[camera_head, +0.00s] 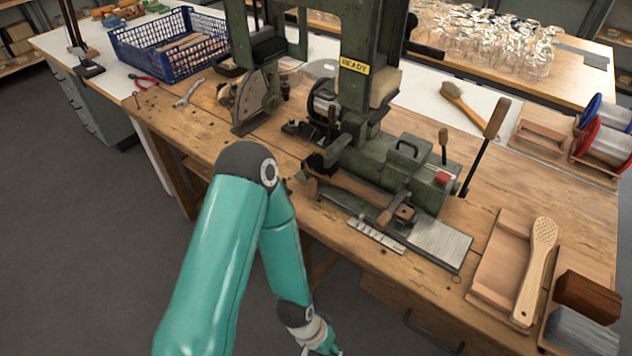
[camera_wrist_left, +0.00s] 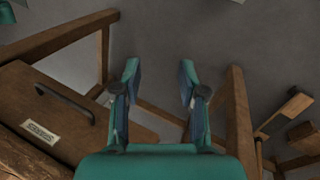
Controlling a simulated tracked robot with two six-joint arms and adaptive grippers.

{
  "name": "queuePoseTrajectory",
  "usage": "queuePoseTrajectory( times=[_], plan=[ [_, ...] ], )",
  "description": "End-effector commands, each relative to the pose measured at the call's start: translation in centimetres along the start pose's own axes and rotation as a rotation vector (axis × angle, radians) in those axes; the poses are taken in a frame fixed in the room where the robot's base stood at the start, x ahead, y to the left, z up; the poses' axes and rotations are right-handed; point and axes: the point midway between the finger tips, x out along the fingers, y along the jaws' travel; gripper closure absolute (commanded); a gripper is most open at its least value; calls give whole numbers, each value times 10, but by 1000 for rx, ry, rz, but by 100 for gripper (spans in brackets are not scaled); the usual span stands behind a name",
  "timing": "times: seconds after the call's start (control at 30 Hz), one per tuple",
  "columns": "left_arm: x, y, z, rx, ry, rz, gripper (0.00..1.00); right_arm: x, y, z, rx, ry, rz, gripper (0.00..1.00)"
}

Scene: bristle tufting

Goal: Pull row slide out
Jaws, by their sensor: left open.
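The green tufting machine (camera_head: 385,150) with a "READY" label stands on the wooden bench. At its front is a low slide with a grey metal plate (camera_head: 440,243) and a small wooden block with a knob (camera_head: 403,214); I take this to be the row slide. A marked scale strip (camera_head: 376,236) lies along its front edge. My left gripper (camera_head: 326,350) is low at the bottom edge of the head view, in front of and below the bench, clear of the slide. In the left wrist view its two fingers (camera_wrist_left: 160,82) are apart with nothing between them. My right gripper is not shown.
A wooden tray holds a pale perforated brush blank (camera_head: 538,262). Bristle bundles (camera_head: 582,335) are at the right, with wire spools (camera_head: 600,140) behind. A lever (camera_head: 485,140) rises beside the machine. The wrist view shows a drawer with a black handle (camera_wrist_left: 65,102) and bench legs.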

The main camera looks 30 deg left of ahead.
Motion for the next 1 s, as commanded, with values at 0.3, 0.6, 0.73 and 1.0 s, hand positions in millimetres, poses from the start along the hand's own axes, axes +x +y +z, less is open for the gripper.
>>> queuePoseTrajectory(
  times=[0.3, 0.6, 0.73, 1.0],
  plan=[
    [0, -5, -12, 0, 44, 6, 52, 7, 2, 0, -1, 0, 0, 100],
    [-45, -68, -144, 57, 615, 48, 52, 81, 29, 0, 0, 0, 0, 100],
    [-112, -112, -185, 141, 966, 26, 52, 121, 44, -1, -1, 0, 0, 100],
    [-231, -146, -176, 386, 1420, -51, 52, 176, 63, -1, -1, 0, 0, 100]
  ],
)
